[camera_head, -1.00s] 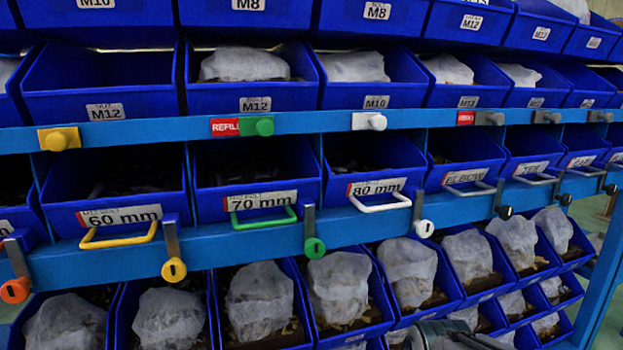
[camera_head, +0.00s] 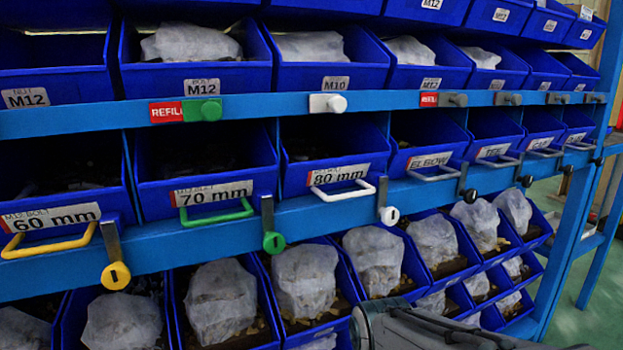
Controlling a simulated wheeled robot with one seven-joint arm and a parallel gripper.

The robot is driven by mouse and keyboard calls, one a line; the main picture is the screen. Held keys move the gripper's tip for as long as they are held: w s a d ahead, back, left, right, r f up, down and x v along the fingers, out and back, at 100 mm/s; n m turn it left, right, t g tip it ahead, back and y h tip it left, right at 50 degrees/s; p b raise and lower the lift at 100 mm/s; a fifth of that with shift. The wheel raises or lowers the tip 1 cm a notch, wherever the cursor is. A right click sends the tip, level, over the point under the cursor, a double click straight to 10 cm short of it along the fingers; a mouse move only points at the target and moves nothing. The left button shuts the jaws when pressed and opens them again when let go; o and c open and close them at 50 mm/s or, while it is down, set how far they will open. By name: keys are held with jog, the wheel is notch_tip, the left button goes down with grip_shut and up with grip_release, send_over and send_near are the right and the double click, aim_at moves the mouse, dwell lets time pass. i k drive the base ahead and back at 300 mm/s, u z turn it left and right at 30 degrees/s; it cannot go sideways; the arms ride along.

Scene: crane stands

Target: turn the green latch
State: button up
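The green latch (camera_head: 274,242) is a round green disc with a dark slot, at the lower end of a grey metal strip. It hangs on the blue rail to the right of the drawer labelled 70 mm. That drawer has a green handle (camera_head: 216,212). A separate green knob (camera_head: 211,109) sits on a green plate on the rail above. A grey part of my arm shows at the bottom edge, right of centre and below the latch. My gripper's fingers do not show.
Yellow (camera_head: 115,275) and white (camera_head: 389,215) latches hang on either side of the green one. Neighbouring drawers have yellow (camera_head: 50,246) and white handles. Blue bins with wrapped contents fill the rows above and below.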

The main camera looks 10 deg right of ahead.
aim_at(274, 243)
jog(key=z, duration=1.05)
jog(key=k, duration=1)
jog(key=u, duration=1.5)
